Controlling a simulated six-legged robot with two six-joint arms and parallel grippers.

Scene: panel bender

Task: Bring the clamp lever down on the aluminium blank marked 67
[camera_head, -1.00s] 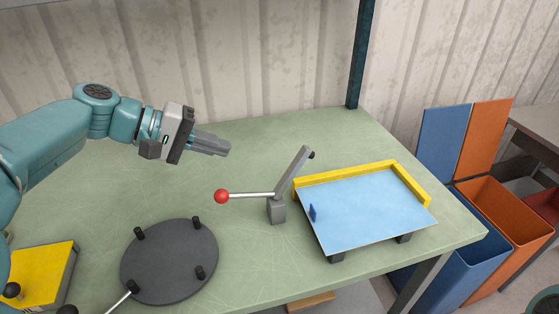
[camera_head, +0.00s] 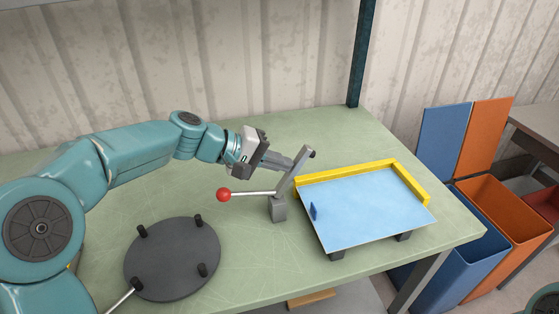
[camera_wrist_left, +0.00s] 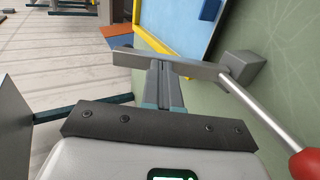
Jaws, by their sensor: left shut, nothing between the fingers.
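The clamp lever (camera_head: 296,174) is a grey bar standing up at a slant from a small grey post (camera_head: 279,210). A rod with a red ball (camera_head: 223,194) runs left from the post. Light-blue sheet (camera_head: 365,208), apparently the blank, lies flat to the right; no number is legible. My left gripper (camera_head: 290,163) is shut and empty, its tips beside the bar's upper part. In the left wrist view the bar (camera_wrist_left: 205,71) crosses just at the fingertips (camera_wrist_left: 163,72); I cannot tell whether they touch. My right gripper is out of view.
A yellow stop rail (camera_head: 345,172) edges the sheet's back and right. A small dark-blue tab (camera_head: 313,211) stands at its left edge. A dark round plate (camera_head: 172,260) with several black pegs lies front left. Blue and orange bins (camera_head: 507,225) stand right of the table.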

